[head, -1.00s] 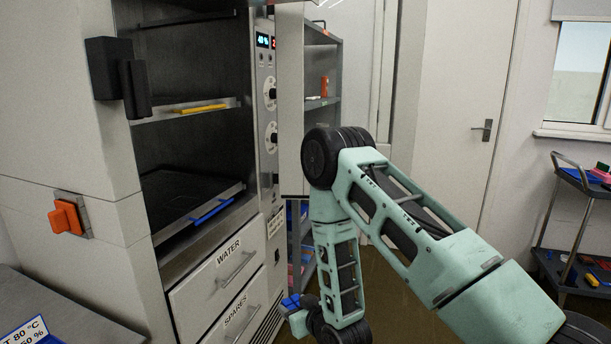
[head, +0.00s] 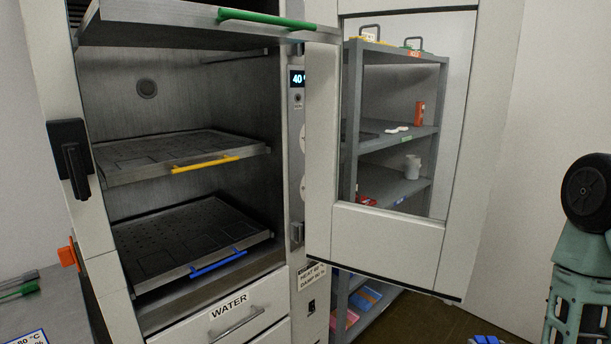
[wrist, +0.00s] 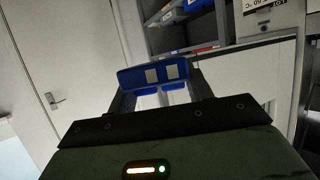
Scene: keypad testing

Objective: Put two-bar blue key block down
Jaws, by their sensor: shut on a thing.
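The two-bar blue key block (wrist: 140,79) shows in the wrist view, a blue block with two pale bars on its face. My gripper (wrist: 159,90) is shut on it, one finger on each side, and holds it off any surface.
The open cabinet has a green-handled shelf (head: 150,22) pulled out on top, a yellow-handled shelf (head: 150,145) and a blue-handled shelf (head: 165,248). Its windowed door (head: 390,238) stands open between the shelves and my arm. A grey rack (head: 440,90) stands behind the door.

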